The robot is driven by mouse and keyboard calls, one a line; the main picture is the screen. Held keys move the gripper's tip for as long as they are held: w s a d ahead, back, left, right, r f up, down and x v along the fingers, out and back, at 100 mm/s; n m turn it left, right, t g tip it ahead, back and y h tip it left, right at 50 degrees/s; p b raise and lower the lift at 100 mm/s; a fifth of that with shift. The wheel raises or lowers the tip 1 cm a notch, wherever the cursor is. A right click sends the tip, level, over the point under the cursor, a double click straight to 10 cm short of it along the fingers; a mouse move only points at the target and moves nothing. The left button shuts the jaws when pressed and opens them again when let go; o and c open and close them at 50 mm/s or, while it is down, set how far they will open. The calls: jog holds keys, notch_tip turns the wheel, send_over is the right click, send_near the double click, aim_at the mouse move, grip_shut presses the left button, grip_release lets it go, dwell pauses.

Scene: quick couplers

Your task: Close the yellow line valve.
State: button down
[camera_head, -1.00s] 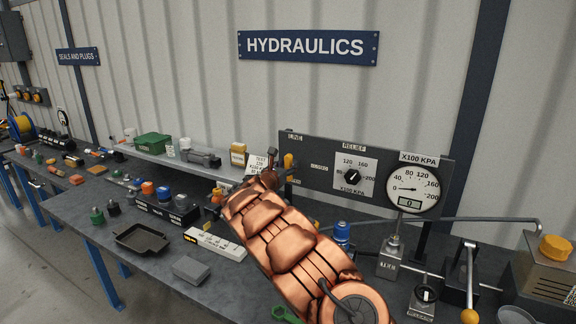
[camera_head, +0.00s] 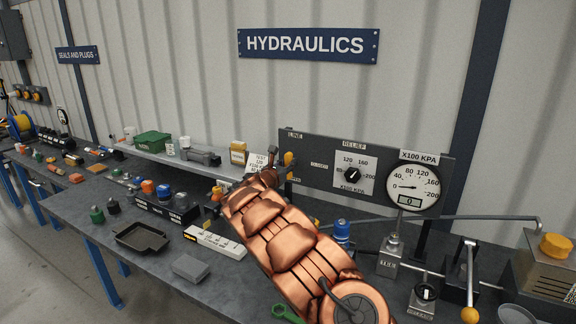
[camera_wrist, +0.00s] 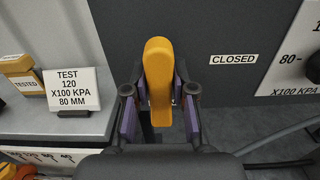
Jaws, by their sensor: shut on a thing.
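The yellow line valve handle (camera_wrist: 158,80) stands upright between my gripper's fingers in the wrist view. My gripper (camera_wrist: 159,112) has its purple-padded fingers closed in on both sides of the handle's lower part. A CLOSED label (camera_wrist: 233,59) sits on the dark panel to the right of the handle. In the head view the yellow handle (camera_head: 289,160) shows at the panel's left end, beside the tip of my gripper (camera_head: 274,165). My copper-coloured arm hides the bench below it. The valve body is hidden behind the gripper.
The dark panel (camera_head: 318,147) carries a relief dial (camera_head: 352,175) and a pressure gauge (camera_head: 412,188) reading near zero. A test card (camera_wrist: 73,88) stands on the shelf at left. A black tray (camera_head: 141,238) and a grey block (camera_head: 190,267) lie on the bench.

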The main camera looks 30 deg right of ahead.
jog(key=shift+f+m+b, duration=0.25)
jog(key=shift+m+b, duration=0.05)
jog(key=shift+b, duration=0.45)
jog(key=b, duration=0.2)
jog(key=m+b, duration=0.1)
jog(key=shift+s+d+f+m+b, duration=0.1)
jog(key=shift+f+m+b, duration=0.05)
jog(key=shift+m+b, duration=0.2)
jog(key=m+b, duration=0.2)
jog(key=b, duration=0.2)
jog(key=shift+s, duration=0.1)
jog(key=m+b, duration=0.1)
jog(key=b, duration=0.1)
jog(key=m+b, duration=0.2)
jog(key=b, duration=0.1)
jog(key=m+b, duration=0.2)
jog(key=b, duration=0.1)
jog(key=shift+s+d+f, duration=0.1)
jog(key=shift+d+f, duration=0.05)
jog(key=shift+f, duration=0.1)
jog(key=m+b, duration=0.5)
jog(key=b, duration=0.2)
jog(key=shift+s+f+m, duration=0.1)
jog(key=shift+m, duration=0.15)
jog(key=m+b, duration=0.2)
jog(key=b, duration=0.1)
jog(key=shift+m, duration=0.4)
jog(key=shift+d+r+b, duration=0.1)
jog(key=shift+r+b, duration=0.1)
jog(key=shift+b, duration=0.1)
